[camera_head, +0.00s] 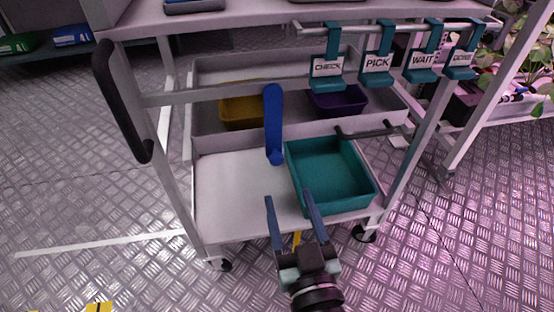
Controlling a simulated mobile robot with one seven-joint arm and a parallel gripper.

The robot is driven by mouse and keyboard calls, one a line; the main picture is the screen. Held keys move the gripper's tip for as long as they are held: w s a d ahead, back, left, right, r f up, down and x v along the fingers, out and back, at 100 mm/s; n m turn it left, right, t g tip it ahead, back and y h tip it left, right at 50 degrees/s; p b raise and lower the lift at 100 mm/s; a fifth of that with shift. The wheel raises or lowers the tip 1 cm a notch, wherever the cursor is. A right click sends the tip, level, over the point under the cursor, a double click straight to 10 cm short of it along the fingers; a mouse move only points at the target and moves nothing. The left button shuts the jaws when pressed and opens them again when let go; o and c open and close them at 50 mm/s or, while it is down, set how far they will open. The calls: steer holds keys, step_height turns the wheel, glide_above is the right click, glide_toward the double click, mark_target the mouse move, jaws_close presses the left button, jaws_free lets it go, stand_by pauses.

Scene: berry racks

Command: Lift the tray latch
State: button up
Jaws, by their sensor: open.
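A long blue bar (273,122), which looks like the latch, stands upright at the front of a grey tray (205,118) on the cart. Its top end meets the tray's front rail and its lower end hangs beside the left corner of a teal bin (330,205). My gripper (288,195) is open and empty, with its two blue fingers pointing up the picture. It is below the bar, apart from it, in front of the teal bin. The right finger overlaps the bin's front left edge in view; I cannot tell whether they touch.
Yellow (241,118) and purple (338,104) bins sit in the grey tray. A rail above holds teal hangers with signs such as CHECK (328,68) and PICK (377,63). A black handle (118,95) is at left. The lower shelf (238,195) is bare left of the teal bin.

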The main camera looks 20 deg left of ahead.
mark_target(278, 162)
steer(key=b+x, duration=0.1)
steer(key=x, duration=1)
steer(key=shift+s, duration=0.1)
jaws_close()
stand_by(1.1)
